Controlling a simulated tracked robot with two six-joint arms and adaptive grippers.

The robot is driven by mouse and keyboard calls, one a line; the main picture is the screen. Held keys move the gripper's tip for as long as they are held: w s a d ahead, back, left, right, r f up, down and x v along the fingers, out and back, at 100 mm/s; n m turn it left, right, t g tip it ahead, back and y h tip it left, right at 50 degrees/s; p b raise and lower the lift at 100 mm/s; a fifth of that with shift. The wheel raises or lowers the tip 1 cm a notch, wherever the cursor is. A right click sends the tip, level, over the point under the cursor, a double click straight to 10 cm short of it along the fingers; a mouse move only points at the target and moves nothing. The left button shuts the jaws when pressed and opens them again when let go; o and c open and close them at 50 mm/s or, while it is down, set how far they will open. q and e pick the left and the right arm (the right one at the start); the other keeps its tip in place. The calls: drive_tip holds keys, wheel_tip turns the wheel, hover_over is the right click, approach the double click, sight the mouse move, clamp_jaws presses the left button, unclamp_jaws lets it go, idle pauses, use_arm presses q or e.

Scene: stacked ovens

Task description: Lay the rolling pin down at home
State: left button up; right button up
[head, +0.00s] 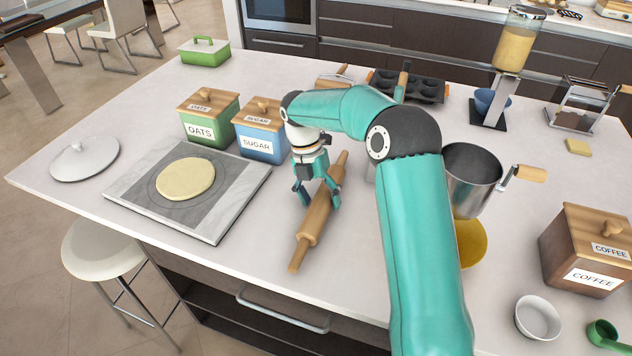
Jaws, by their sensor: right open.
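The wooden rolling pin (314,219) lies on the white counter in the head view, slanting from lower left to upper right. It is to the right of the marble board (229,194), apart from it. My right gripper (318,197) is open, pointing down with its fingers around the upper part of the pin's barrel. Whether the fingers touch the pin cannot be told. The round flat dough (186,179) lies on the board. My left gripper is not in view.
A metal pot (470,175) and a yellow bowl (470,245) are right of my arm. The counter in front of the board and around the pin's lower end is clear.

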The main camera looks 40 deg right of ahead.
drive_tip(key=v, duration=1.1)
drive_tip(key=shift+r, duration=0.2)
